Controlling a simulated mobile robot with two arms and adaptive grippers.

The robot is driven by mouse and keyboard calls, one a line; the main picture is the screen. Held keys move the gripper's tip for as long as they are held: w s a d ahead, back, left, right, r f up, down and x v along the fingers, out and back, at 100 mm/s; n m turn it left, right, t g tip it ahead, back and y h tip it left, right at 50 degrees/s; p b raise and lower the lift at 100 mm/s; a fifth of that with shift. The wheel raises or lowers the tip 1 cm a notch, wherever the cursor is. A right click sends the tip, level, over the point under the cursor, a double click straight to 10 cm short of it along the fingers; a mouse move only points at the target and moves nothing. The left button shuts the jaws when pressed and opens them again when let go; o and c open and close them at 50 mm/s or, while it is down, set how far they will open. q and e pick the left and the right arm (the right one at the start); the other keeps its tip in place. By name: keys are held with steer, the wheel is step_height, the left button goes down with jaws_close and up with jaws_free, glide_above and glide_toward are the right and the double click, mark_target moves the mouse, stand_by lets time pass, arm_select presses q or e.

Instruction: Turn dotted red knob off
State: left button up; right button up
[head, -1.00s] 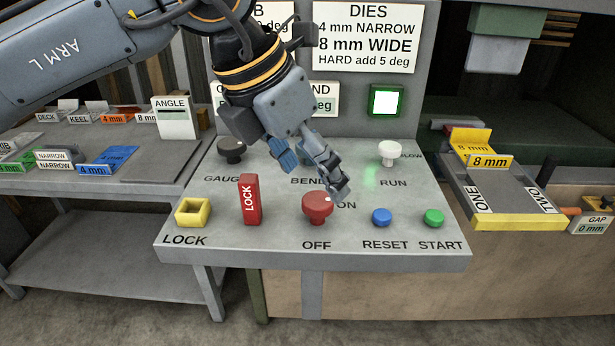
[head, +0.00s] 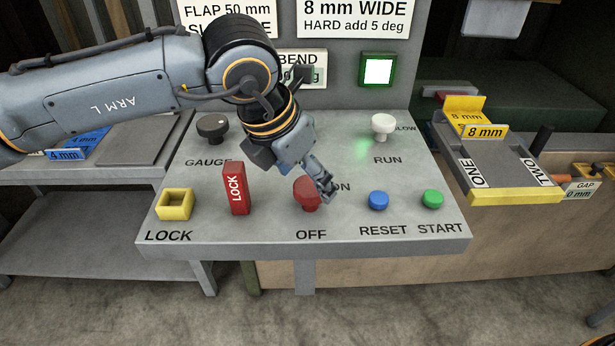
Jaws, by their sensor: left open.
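The red knob (head: 304,196) stands on the sloped grey control panel above the label OFF, with ON printed to its upper right. Its white dot is hidden behind my fingers. My left gripper (head: 319,190) is open and reaches down from above, its fingers at the upper right of the knob. One finger overlaps the knob's right side; I cannot tell whether it touches. The other finger is mostly hidden by the wrist.
Left of the knob are a red LOCK block (head: 236,190) and a yellow square socket (head: 174,204). To the right are a blue RESET button (head: 378,201) and a green START button (head: 432,199).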

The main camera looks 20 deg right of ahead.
arm_select(q)
steer(key=shift+x, duration=0.8)
steer(key=shift+d+f, duration=0.15)
steer(key=shift+f, duration=0.1)
steer(key=shift+c, duration=1.2)
steer(key=c, duration=0.9)
arm_select(e)
steer(key=shift+w+r, duration=0.1)
steer(key=shift+r, duration=0.05)
